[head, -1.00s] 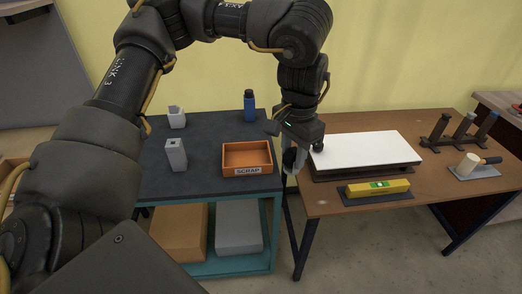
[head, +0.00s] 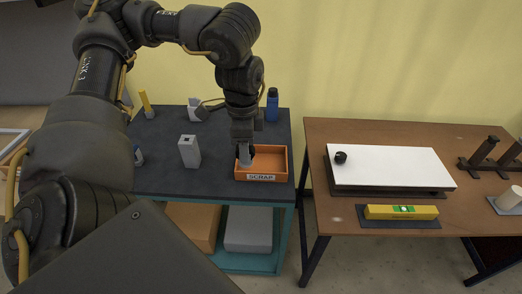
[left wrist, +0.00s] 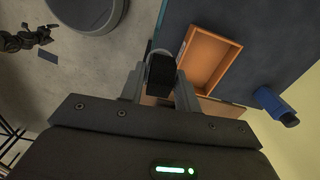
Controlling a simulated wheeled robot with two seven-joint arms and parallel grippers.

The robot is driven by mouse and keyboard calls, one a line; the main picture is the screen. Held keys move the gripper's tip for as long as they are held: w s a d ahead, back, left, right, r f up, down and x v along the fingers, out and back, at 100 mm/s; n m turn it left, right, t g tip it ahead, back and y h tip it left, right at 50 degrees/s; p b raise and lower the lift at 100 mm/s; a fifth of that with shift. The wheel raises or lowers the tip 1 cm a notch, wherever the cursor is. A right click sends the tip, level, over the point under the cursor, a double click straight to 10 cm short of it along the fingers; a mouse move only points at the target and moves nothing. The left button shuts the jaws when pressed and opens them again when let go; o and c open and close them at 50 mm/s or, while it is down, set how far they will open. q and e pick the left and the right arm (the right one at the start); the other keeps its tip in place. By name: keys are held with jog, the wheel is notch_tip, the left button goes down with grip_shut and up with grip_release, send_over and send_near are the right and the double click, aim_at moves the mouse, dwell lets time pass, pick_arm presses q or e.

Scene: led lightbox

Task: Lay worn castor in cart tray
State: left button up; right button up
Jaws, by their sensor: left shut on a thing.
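My left gripper (head: 245,160) points down at the orange tray labelled SCRAP (head: 262,178) on the dark cart top. It is shut on the worn castor, whose dark body (left wrist: 161,72) shows between the fingers (left wrist: 160,88) in the left wrist view. In the head view the fingers largely hide the castor, and I cannot tell whether it touches the tray floor. The wrist view shows the tray (left wrist: 207,60) just beyond the fingers, with bare floor inside. A dark arm, seemingly my right, is small at the wrist view's upper left; its jaws are unclear.
A grey block (head: 189,152) and a blue bottle (head: 272,104) stand on the cart (head: 215,175) near the tray. On the wooden table (head: 300,185), a white panel (head: 395,168) carries another black castor (head: 341,157). A yellow level (head: 400,212) lies in front.

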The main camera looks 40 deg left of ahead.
pick_arm(q)
jog(key=shift+s+a+f+m, duration=0.1)
jog(key=shift+s+a+m, duration=0.3)
jog(key=shift+s, duration=0.15)
jog(key=shift+w+a+f, duration=0.7)
jog(key=shift+w+f, duration=1.5)
jog(key=shift+w, duration=0.05)
jog(key=shift+w+a+f, duration=0.65)
jog(key=shift+w+f, duration=1.55)
jog(key=shift+w, duration=0.05)
jog(key=shift+w+a+f, duration=0.7)
jog(key=shift+w+f, duration=1.5)
jog(key=shift+w, duration=0.05)
jog(key=shift+s+d, duration=0.1)
jog(key=o, duration=1.2)
jog(key=shift+f, duration=0.1)
jog(key=shift+c, duration=0.2)
